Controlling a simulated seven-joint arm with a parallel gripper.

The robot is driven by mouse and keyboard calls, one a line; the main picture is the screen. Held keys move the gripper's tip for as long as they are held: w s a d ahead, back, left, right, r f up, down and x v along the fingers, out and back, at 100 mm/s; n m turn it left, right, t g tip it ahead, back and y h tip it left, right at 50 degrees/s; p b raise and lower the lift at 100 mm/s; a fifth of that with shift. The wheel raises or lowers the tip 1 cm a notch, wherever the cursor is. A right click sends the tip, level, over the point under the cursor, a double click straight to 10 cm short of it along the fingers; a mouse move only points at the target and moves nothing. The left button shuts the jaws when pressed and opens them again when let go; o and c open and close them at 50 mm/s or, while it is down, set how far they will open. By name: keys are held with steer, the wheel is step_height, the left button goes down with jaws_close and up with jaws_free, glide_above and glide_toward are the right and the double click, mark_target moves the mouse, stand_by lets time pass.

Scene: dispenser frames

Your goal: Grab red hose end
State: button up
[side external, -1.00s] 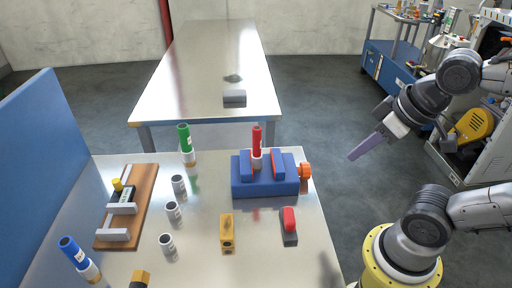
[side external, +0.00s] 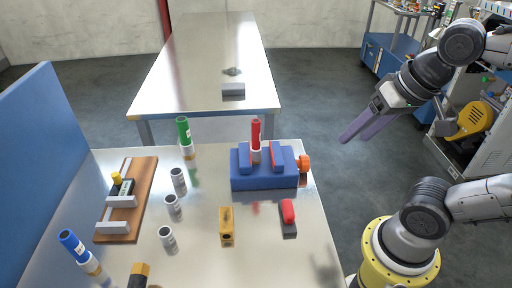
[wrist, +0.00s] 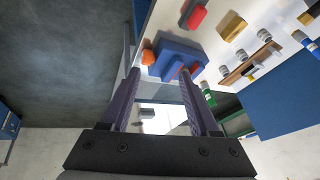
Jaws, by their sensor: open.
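The red hose end (side external: 256,133) stands upright in the blue vise-like holder (side external: 264,182) at the back right of the metal table. It has a pale collar at its base, between the holder's blocks. In the wrist view the blue holder (wrist: 174,57) shows beyond the fingertips, with a small red piece (wrist: 195,70) beside it, partly hidden by a finger. My gripper (side external: 354,139) is open and empty, in the air to the right of the holder and clear of the table. In the wrist view its two purple fingers (wrist: 160,80) are spread apart.
A green hose end (side external: 184,131) stands at the table's back; a blue one (side external: 74,244) is at front left. Several grey cylinders (side external: 172,203), a yellow block (side external: 227,226) and a red-topped block (side external: 289,216) stand on the table. An orange knob (side external: 304,164) sticks out right of the holder.

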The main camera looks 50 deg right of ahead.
steer(key=w+r+m+g, duration=0.2)
steer(key=w+r+m, duration=0.5)
steer(key=w+m, duration=0.15)
steer(key=w+a+f+m+g, duration=0.1)
steer(key=w, duration=0.3)
steer(key=w+a+f+m+g, duration=0.1)
steer(key=w+m, duration=0.1)
steer(key=w, duration=0.3)
steer(key=w+a+f+m, duration=0.1)
steer(key=w+m, duration=0.1)
steer(key=w, duration=0.3)
steer(key=shift+f+g, duration=0.1)
steer(key=shift+g, duration=0.3)
glide_above(256, 138)
steer(key=d, duration=0.1)
steer(key=f, duration=0.8)
steer(key=shift+w+f, duration=0.3)
steer(key=shift+f, duration=0.1)
steer(key=shift+w+a+f, duration=0.1)
steer(key=shift+f, duration=3.1)
jaws_close()
